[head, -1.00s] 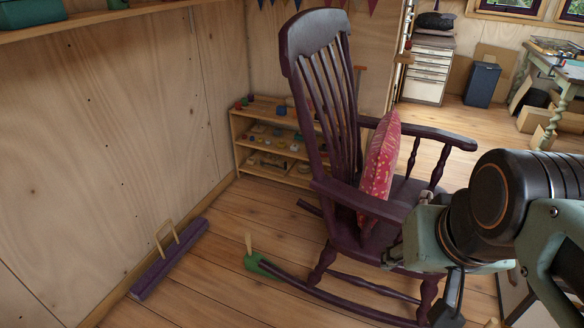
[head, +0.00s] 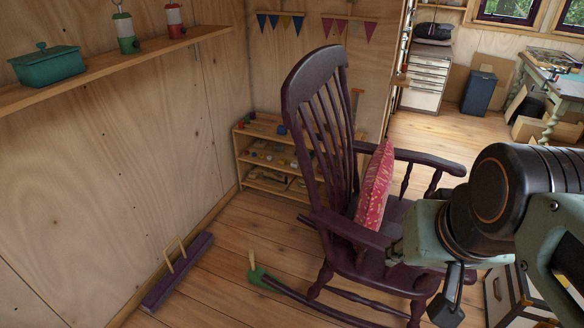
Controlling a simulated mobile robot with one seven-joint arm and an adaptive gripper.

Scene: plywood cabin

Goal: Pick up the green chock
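The green chock (head: 257,274) is a small green piece with an upright wooden peg handle. It sits on the plank floor at the back end of the dark purple rocking chair's runner (head: 318,304), seemingly touching it. My gripper is not clearly visible; my arm fills the right side of the head view, in front of the chair (head: 329,130), well to the right of the chock.
A purple bar (head: 178,272) with a wooden handle lies along the left wall. A low shelf (head: 243,158) with small items stands behind the chair. A pink cushion (head: 374,190) rests on the chair. A wall shelf (head: 120,62) holds a teal box (head: 47,66). Floor left of the chock is clear.

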